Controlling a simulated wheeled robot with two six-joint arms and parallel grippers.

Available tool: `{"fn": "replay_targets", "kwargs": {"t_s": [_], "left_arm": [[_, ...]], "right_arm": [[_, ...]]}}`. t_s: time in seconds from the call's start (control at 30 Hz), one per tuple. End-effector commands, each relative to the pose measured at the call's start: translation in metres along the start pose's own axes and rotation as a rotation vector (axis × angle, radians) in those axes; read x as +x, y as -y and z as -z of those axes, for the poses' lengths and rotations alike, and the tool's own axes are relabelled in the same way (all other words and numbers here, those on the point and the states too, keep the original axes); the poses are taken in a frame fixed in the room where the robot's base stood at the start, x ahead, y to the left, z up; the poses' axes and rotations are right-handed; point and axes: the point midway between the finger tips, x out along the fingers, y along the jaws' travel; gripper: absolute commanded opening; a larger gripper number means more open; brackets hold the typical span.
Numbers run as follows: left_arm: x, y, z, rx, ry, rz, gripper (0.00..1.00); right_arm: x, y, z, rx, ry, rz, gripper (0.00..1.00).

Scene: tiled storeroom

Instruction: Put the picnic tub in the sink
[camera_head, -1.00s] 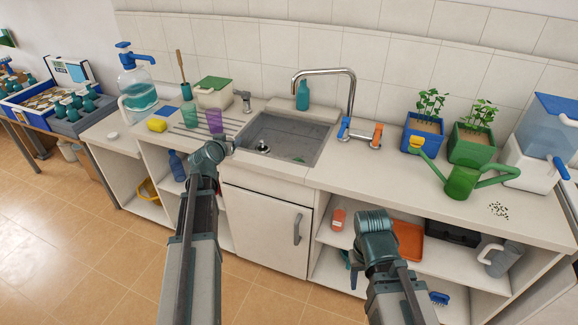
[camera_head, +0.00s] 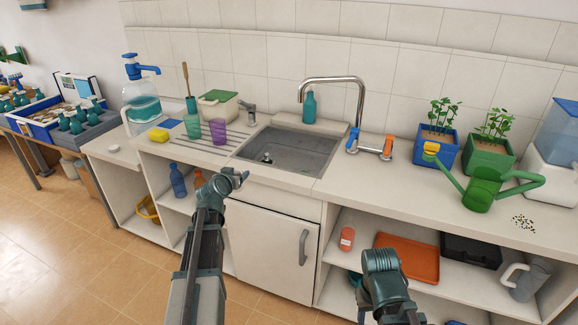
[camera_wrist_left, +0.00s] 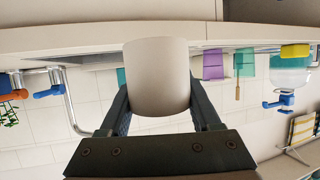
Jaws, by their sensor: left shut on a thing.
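My left gripper (camera_head: 240,178) is in front of the counter edge, near the sink's front left corner. In the left wrist view, my left gripper (camera_wrist_left: 160,108) is shut on a pale cream, round, tub-like thing (camera_wrist_left: 157,75); I cannot tell whether it is the picnic tub. In the head view this pale thing cannot be made out. The grey sink (camera_head: 330,155) is set in the counter behind the gripper, under a curved tap (camera_head: 335,80). My right gripper (camera_head: 378,265) is low before the open shelves; its fingertips do not show clearly.
A white tub with a green lid (camera_head: 217,108) stands at the counter's back. A purple cup (camera_head: 217,132), teal cup (camera_head: 192,124) and yellow sponge (camera_head: 158,135) lie left of the sink. A green watering can (camera_head: 483,190) and planters stand right. Counter right of the sink is mostly clear.

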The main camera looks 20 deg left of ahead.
Motion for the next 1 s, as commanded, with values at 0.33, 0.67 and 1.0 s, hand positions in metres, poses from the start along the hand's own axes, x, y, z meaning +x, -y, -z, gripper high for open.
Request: {"fn": "replay_targets", "kwargs": {"t_s": [0.33, 0.67, 1.0], "left_arm": [[0.001, -0.003, -0.003, -0.028, 0.006, 0.071, 0.09], [0.002, -0.008, 0.000, -0.083, -0.003, 0.212, 0.09], [0.006, -0.016, 0.000, -0.184, 0.004, 0.453, 0.09]], "right_arm": [[0.002, 0.000, 0.000, 0.000, 0.000, 0.000, 0.50], [0.002, 0.000, 0.000, 0.000, 0.000, 0.000, 0.50], [0.002, 0.000, 0.000, 0.000, 0.000, 0.000, 0.50]]}}
